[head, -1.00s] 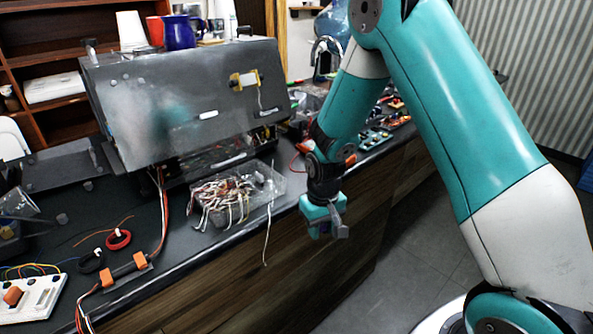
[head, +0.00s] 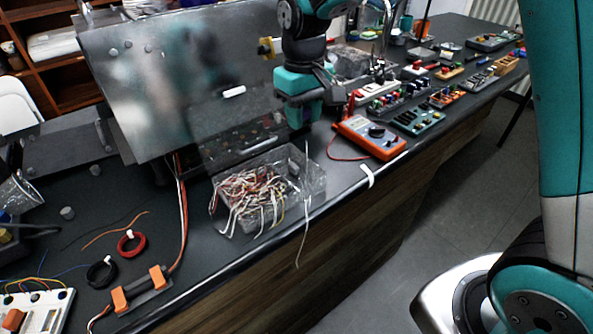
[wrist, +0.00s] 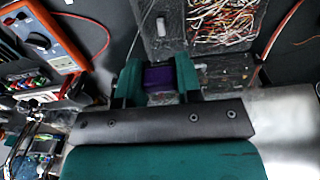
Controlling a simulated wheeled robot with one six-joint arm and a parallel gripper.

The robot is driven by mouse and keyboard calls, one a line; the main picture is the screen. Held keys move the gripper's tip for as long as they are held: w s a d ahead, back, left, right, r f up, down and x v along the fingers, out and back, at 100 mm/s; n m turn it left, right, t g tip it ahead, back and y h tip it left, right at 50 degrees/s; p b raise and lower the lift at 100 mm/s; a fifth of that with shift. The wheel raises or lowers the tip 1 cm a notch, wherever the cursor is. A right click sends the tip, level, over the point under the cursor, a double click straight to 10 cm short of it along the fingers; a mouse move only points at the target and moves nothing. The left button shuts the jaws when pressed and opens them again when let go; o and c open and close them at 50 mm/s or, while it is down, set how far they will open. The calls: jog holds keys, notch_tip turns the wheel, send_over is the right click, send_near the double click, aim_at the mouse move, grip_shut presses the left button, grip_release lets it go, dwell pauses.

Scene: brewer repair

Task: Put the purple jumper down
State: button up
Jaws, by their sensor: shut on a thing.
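My gripper (wrist: 158,70) is shut on the purple jumper (wrist: 160,79), a small purple block between the two teal fingers in the wrist view. In the head view my gripper (head: 303,108) hangs over the bench, beside the grey metal panel of the brewer (head: 165,85) and behind the clear bin. The jumper cannot be made out in the head view. I cannot tell whether it touches anything below it.
A clear bin (head: 312,180) full of wires stands near the bench edge; its wires (wrist: 228,22) show in the wrist view. An orange multimeter (head: 370,138) lies right of my gripper, with several small electronic boards (head: 418,120) beyond.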

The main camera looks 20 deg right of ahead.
aim_at(303, 185)
notch_tip(303, 185, down, 17)
jog(key=shift+d+r+p, duration=0.1)
jog(key=shift+r+p, duration=0.1)
jog(key=shift+p, duration=0.95)
jog(key=shift+f, duration=0.25)
jog(key=o, duration=0.6)
jog(key=shift+r, duration=0.1)
notch_tip(303, 185, up, 12)
jog(key=b, duration=0.3)
jog(key=s+a+r+n+y, duration=0.1)
jog(key=s+r, duration=0.2)
jog(key=s, duration=0.5)
jog(key=s+a+r+n+y, duration=0.1)
jog(key=s+r, duration=0.3)
jog(key=s, duration=0.4)
jog(key=s+a+r+n+y, duration=0.1)
jog(key=s+a+r+y, duration=0.1)
jog(key=s, duration=0.6)
jog(key=shift+s+a+r+n, duration=0.3)
jog(key=shift+s+a+r, duration=0.05)
jog(key=shift+r, duration=0.55)
